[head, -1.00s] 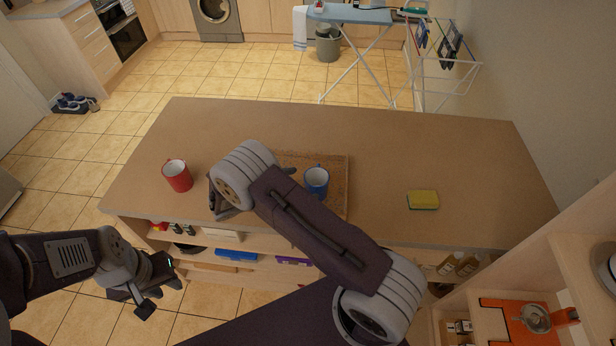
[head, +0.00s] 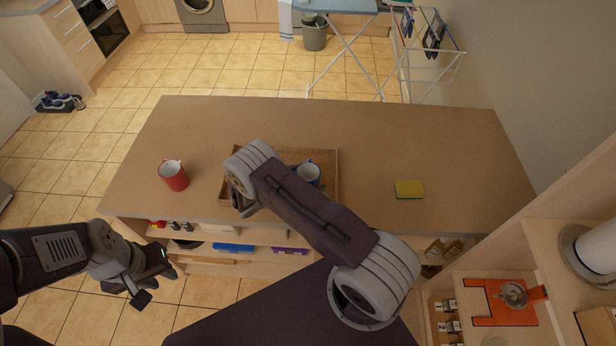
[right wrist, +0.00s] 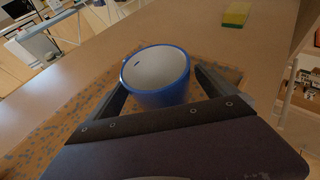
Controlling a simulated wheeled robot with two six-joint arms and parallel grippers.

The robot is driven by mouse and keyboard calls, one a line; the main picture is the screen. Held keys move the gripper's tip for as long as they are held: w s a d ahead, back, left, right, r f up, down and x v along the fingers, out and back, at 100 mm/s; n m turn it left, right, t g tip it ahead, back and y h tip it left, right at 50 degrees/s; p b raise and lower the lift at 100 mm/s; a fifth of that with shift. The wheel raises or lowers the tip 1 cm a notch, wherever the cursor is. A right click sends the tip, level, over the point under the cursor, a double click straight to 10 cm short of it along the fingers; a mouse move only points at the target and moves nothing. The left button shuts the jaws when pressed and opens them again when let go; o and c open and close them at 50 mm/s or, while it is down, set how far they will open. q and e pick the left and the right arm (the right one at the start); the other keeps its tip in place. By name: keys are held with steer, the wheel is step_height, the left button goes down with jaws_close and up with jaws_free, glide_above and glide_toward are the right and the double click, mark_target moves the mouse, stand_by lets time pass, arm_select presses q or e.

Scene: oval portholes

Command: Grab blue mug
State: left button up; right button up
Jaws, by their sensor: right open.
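The blue mug (head: 308,173), with a white inside, stands on a cork-like tray (head: 322,192) on the counter. In the head view my right arm partly covers it. In the right wrist view the blue mug (right wrist: 156,76) stands upright just ahead of my right gripper (right wrist: 160,90). That gripper is open, with one finger on each side of the mug's near part; I cannot tell whether they touch it. My left gripper (head: 148,280) hangs low at the left, off the counter's front; its jaws are too unclear to read.
A red mug (head: 173,176) stands on the counter left of the tray. A yellow sponge (head: 409,190) lies to the right. Shelves with small items are under the counter's front edge. A shelf unit (head: 575,262) stands at the right. The counter's back is clear.

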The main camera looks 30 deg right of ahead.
mark_target(316, 168)
steer(key=shift+w+d+f, duration=0.1)
steer(key=shift+d+f, duration=0.1)
steer(key=shift+d, duration=0.2)
steer(key=shift+a, duration=0.15)
steer(key=c, duration=1.8)
steer(key=shift+r, duration=0.15)
steer(key=shift+r, duration=0.35)
step_height(316, 168, up, 3)
steer(key=shift+r+b, duration=0.1)
steer(key=shift+b, duration=0.6)
steer(key=s+r+b, duration=0.1)
steer(key=s+r, duration=0.6)
steer(key=s, duration=0.4)
steer(key=shift+s+d, duration=0.35)
steer(key=shift+d, duration=0.1)
